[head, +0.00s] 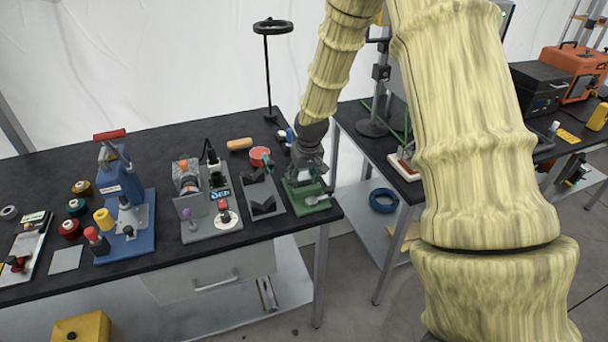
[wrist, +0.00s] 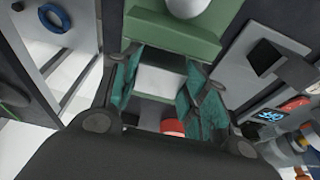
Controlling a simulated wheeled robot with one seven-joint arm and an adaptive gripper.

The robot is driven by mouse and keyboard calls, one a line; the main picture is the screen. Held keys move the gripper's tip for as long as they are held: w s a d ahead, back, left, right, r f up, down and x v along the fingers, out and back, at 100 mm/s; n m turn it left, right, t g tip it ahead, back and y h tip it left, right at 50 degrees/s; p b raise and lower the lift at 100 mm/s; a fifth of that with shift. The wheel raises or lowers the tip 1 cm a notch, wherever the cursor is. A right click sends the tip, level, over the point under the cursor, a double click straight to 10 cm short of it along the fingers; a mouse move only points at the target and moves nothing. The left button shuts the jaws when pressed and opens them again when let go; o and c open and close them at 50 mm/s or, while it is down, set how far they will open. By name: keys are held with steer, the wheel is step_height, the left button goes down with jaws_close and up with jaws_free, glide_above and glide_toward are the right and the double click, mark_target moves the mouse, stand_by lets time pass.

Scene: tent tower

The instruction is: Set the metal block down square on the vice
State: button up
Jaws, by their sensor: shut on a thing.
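The green vice (head: 310,203) stands near the front right corner of the dark workbench in the head view. Its green body also shows in the wrist view (wrist: 170,36), with a rounded grey part at the top edge. My gripper (head: 306,173) is right over the vice, pointing down. In the wrist view my gripper (wrist: 162,82) has its teal pads on both sides of the light grey metal block (wrist: 165,82) and is shut on it. The block lies over green vice surfaces. Its underside is hidden, so I cannot tell whether it touches the vice.
A grey V-block plate (head: 263,196) stands close to the left of the vice. A red tin (head: 260,156) and a tall black stand (head: 268,75) are behind. A blue tool press (head: 124,205) is further left. A second bench is to the right, across a gap.

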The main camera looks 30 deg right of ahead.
steer(key=o, duration=1.3)
steer(key=shift+r, duration=0.1)
steer(key=b+v, duration=0.2)
steer(key=v, duration=1)
